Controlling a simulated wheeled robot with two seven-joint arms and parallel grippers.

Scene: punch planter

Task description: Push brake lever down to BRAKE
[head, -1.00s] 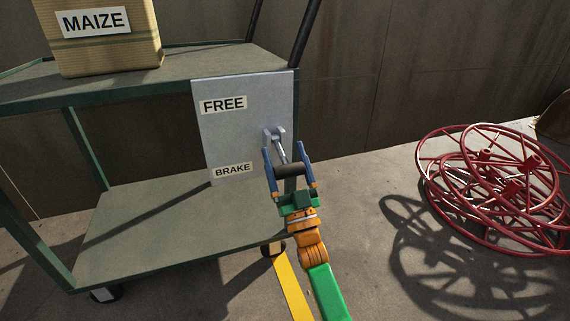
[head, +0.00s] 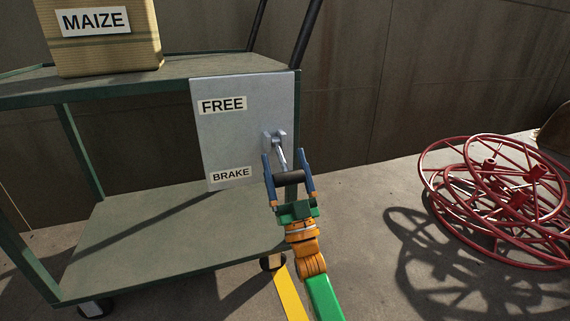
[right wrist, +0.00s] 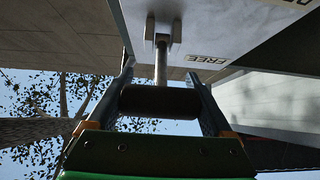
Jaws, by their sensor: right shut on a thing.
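The brake lever has a metal rod (head: 282,158) that comes out of a bracket (head: 273,140) on a grey panel (head: 240,130). The rod points down from its pivot and ends in a dark cylindrical grip (head: 289,178). The panel is labelled FREE (head: 222,105) above and BRAKE (head: 232,174) below; the grip is near the height of BRAKE, to its right. My right gripper (head: 289,172) is shut on the dark grip, its blue fingers at the two ends. The right wrist view also shows the grip (right wrist: 160,100) between the fingers. My left gripper is not in view.
The panel is on a green cart with an upper shelf (head: 200,68) and an empty lower shelf (head: 130,240). A MAIZE box (head: 110,50) stands on top. Red wheel-like frames (head: 495,195) lie on the floor at right. Open floor lies between them and the cart.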

